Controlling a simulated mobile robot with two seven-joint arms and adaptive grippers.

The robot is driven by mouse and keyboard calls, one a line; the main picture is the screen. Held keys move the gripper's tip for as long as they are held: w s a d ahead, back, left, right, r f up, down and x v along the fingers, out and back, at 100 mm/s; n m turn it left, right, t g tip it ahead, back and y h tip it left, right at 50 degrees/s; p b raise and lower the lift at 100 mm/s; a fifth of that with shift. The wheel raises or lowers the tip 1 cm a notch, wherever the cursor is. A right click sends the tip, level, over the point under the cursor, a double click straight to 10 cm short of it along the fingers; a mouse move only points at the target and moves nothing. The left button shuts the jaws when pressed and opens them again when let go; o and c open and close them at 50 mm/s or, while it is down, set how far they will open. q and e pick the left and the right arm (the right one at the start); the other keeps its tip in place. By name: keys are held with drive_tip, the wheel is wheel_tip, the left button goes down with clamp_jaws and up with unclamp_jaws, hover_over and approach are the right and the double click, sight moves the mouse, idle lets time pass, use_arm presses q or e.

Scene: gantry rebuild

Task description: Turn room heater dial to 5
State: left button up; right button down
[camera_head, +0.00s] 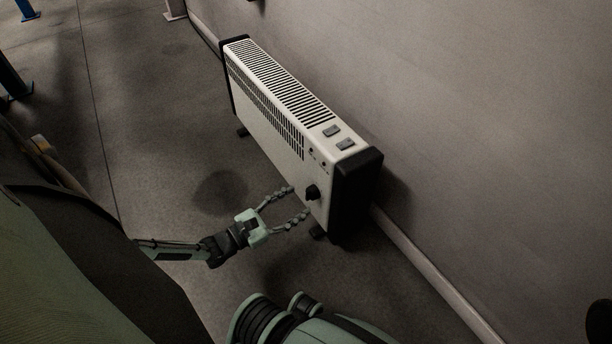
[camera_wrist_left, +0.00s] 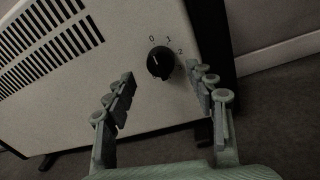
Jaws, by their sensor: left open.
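The white room heater (camera_head: 285,125) with black end caps stands on the floor close to the wall. Its black dial (camera_head: 312,192) sits low on the front face near the right end. In the left wrist view the dial (camera_wrist_left: 160,62) has a light pointer mark aimed towards the upper left, near the 0; the numbers 0, 1 and 2 are readable around it, the rest are hard to read. My left gripper (camera_head: 298,201) is open in front of the dial, its fingers to either side and not visibly touching it. My right gripper is not in view.
Two grey switches (camera_head: 338,138) are on the heater's top near the right end. The wall (camera_head: 450,130) with its skirting (camera_head: 430,262) runs behind the heater. The floor (camera_head: 150,110) left of the heater is clear. Blue-footed posts stand far left.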

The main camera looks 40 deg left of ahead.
sight(306, 197)
use_arm(q)
drive_tip(key=shift+x, duration=1.85)
drive_tip(key=c, duration=1.2)
drive_tip(key=shift+o, duration=0.2)
